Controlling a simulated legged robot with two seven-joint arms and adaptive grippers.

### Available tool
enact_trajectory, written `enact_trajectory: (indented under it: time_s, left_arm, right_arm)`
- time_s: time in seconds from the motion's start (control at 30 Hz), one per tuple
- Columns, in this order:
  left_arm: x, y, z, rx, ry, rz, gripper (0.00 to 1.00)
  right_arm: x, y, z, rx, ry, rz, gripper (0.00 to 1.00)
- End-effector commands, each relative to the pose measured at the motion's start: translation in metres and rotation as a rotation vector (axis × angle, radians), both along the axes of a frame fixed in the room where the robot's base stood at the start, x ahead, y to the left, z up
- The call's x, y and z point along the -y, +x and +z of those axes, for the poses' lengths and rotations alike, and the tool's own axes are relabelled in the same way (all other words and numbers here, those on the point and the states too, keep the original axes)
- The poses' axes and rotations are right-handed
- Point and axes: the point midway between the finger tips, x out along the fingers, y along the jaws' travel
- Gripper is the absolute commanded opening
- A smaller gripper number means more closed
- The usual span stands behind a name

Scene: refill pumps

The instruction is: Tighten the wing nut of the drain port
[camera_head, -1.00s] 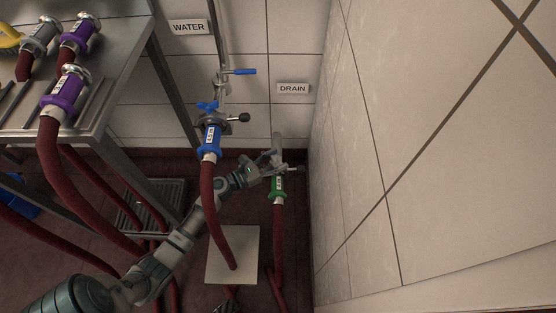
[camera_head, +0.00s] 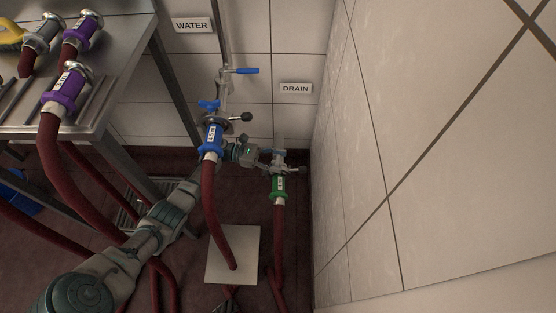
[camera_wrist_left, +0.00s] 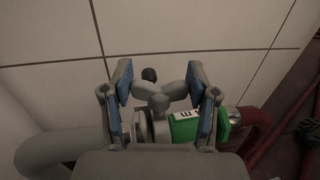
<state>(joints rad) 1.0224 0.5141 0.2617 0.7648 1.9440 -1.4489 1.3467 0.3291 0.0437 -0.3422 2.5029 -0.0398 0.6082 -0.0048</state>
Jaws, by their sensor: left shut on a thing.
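The drain port is a grey pipe with a green hose coupling (camera_head: 279,187) below the DRAIN sign (camera_head: 295,88), near the wall corner. The coupling lies sideways in the left wrist view (camera_wrist_left: 184,127). The grey wing nut (camera_wrist_left: 172,90) sits on the clamp beside the coupling. My left gripper (camera_head: 272,158) reaches the port from the left. In the left wrist view its blue-padded fingers (camera_wrist_left: 161,78) stand on both sides of the wing nut, shut on its wings. The nut is hard to make out in the head view. My right gripper is not in view.
The water port with a blue coupling (camera_head: 212,138), blue wing nut (camera_head: 208,106) and blue lever (camera_head: 247,71) is close to my left wrist. Its red hose (camera_head: 212,205) hangs beside my arm. A metal table (camera_head: 115,100) holds purple couplings (camera_head: 66,88). A tiled wall stands right.

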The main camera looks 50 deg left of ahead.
Motion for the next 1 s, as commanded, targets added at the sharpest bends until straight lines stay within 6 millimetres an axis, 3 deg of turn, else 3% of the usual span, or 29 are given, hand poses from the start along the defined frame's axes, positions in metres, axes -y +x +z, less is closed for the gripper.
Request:
enact_trajectory:
  time_s: [0.6,0.63,0.7,1.0]
  left_arm:
    - [-0.0010,0.0005,-0.0029,-0.004,0.006,-0.030,0.24]
    - [-0.0010,0.0006,-0.0030,-0.004,0.006,-0.030,0.67]
    - [-0.0009,0.0005,-0.0027,-0.004,0.005,-0.030,0.84]
    - [-0.0003,0.0000,-0.0005,-0.001,0.003,-0.033,0.85]
  right_arm:
    - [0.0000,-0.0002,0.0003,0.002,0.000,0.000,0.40]
    - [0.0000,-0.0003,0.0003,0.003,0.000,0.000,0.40]
    - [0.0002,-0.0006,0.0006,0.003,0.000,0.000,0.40]
    - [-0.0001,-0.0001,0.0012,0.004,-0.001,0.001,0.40]
